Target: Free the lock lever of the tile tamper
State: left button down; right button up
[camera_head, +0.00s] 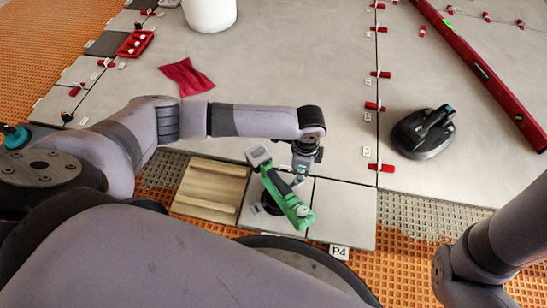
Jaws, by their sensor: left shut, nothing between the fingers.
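The tile tamper (297,208) has a green body, a grey block at its upper left end and a dark round base. It stands on a grey tile near the P4 label. My left gripper (301,172) points down right beside the tamper's upper part, shut and empty. I cannot tell whether it touches the tamper. The lock lever is too small and too close to the gripper to make out for sure. My right arm comes in at the lower right, but its gripper is out of view.
A wooden board (209,183) lies left of the tamper. A black tool with a teal end (424,132) rests on the tiles to the right. A long red level (481,70), a red cloth (187,77), a white bucket (209,12) and a red tray (135,43) lie further off. Red clips line the joints.

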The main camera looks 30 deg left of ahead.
pick_arm(q)
jog(key=shift+f, duration=0.45)
dwell(0.3)
